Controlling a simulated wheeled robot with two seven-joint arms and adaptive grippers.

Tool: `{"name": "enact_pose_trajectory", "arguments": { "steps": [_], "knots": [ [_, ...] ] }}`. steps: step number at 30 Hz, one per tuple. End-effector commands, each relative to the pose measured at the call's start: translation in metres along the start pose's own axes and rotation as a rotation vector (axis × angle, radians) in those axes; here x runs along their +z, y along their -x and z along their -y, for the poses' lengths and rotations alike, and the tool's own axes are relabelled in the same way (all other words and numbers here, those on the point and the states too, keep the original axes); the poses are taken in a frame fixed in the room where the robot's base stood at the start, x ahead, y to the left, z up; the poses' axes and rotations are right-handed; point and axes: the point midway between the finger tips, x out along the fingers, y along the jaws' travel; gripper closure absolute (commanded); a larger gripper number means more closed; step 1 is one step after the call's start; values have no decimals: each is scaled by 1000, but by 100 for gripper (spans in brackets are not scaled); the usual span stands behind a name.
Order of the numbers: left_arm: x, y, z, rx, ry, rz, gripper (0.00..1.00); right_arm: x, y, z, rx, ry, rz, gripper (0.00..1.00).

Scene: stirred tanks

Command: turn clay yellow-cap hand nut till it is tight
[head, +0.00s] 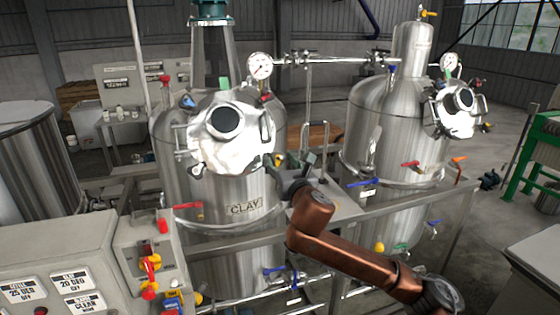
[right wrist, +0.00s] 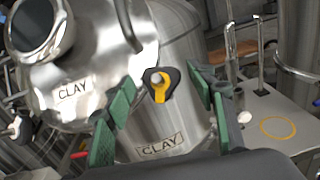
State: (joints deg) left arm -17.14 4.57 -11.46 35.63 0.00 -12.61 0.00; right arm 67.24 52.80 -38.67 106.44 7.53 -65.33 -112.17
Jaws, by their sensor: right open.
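The clay tank (head: 225,205) bears a CLAY plate and a polished round hatch (head: 222,150) with a dark window. The yellow-cap hand nut (right wrist: 159,86), black with a yellow bar, sits at the hatch's lower right edge in the right wrist view. It shows small in the head view (head: 279,160). My right gripper (right wrist: 164,106) is open, its green-padded fingers on either side of the nut with gaps to both. In the head view the right gripper (head: 288,182) is dark, small and partly hidden by my copper arm. My left gripper is not in view.
Other hand nuts with a blue cap (head: 188,101), a green cap (head: 223,83) and a red cap (head: 265,97) ring the hatch. A hatch handle (right wrist: 128,25) is close to the nut. A second tank (head: 375,140) stands right; a control panel (head: 60,265) is front left.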

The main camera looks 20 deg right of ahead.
Motion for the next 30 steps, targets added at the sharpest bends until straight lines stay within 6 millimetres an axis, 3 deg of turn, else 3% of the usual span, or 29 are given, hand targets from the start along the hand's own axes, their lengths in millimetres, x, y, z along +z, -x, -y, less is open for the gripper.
{"name": "enact_pose_trajectory", "arguments": {
  "steps": [11, 30],
  "knots": [
    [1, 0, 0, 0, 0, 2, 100, 0, -6, 0, 0, -1, 0, 50],
    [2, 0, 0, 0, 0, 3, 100, 0, -6, 1, -1, -1, 0, 91]
  ]
}}
